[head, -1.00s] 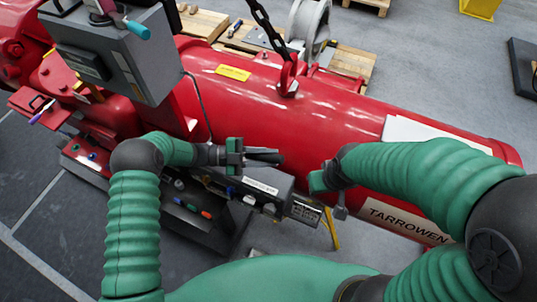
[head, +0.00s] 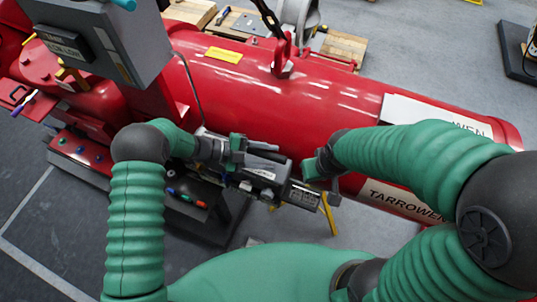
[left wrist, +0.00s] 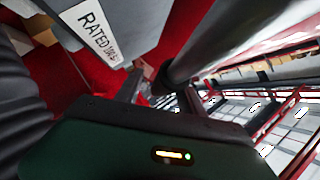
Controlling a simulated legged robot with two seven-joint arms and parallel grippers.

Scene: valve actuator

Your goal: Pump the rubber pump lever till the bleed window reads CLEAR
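The pump unit (head: 265,172) is a grey box with a pale label under the red cylinder in the head view. My left gripper (head: 240,150) is at its upper left end. A grey bar, seemingly the pump lever (head: 263,146), extends right from it. In the left wrist view, a thick dark bar (left wrist: 205,45) runs down to between or just behind the parted fingers of the left gripper (left wrist: 160,92); whether they clamp it is unclear. My right gripper (head: 318,170) is by the unit's right end, its fingers mostly hidden. I cannot make out the bleed window.
The large red cylinder (head: 300,105) lies behind the pump unit. A grey control box (head: 120,50) stands upper left. A dark tray with coloured items (head: 190,195) is left of the unit. A hook and chain (head: 280,55) hang over the cylinder. Wooden pallets (head: 345,50) are behind.

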